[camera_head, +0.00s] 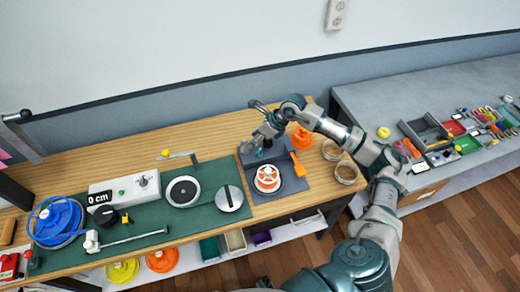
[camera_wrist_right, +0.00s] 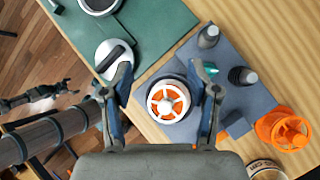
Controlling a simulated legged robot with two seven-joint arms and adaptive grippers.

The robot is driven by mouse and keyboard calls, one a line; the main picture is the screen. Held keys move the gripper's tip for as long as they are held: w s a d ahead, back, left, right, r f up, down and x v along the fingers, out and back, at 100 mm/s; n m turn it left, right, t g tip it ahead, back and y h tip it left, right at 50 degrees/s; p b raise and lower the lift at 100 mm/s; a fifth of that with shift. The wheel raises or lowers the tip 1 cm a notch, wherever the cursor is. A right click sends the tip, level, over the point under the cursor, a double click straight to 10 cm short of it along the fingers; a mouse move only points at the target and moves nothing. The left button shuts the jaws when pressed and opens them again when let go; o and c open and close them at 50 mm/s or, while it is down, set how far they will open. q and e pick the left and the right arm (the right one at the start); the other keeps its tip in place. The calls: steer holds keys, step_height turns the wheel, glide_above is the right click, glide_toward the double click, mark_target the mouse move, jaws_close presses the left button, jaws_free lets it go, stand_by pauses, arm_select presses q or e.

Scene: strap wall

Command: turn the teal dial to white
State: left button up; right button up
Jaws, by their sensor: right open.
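A small teal part (camera_wrist_right: 211,69), seemingly the dial, shows beside my right finger in the wrist view, on the grey-blue board (camera_wrist_right: 245,97). The finger hides part of it, so its shape and pointing direction cannot be told. In the head view a teal patch (camera_head: 259,154) shows below the gripper. My right gripper (camera_head: 264,137) is above the back of the board. Its fingers (camera_wrist_right: 161,72) are open and apart, with nothing between their tips. No white mark for the dial can be made out. My left gripper is not in view.
An orange-and-white spoked reel (camera_head: 267,178) sits on the board, with an orange handle (camera_head: 298,163) beside it. Dark posts (camera_wrist_right: 243,76) rise nearby. An orange spool (camera_head: 302,138) and tape rings (camera_head: 346,172) stand right. A green mat (camera_head: 150,222) carries round fittings at left.

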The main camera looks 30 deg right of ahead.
mark_target(260, 150)
steer(key=s+d+h, duration=0.1)
steer(key=d+h, duration=0.2)
steer(key=d, duration=0.6)
steer(key=shift+m+g, duration=0.3)
steer(key=shift+g, duration=0.1)
steer(key=p+x, duration=0.2)
steer(key=x, duration=1.4)
steer(key=shift+w+f, duration=0.1)
steer(key=shift+w, duration=0.1)
steer(key=shift+c, duration=0.2)
jaws_close()
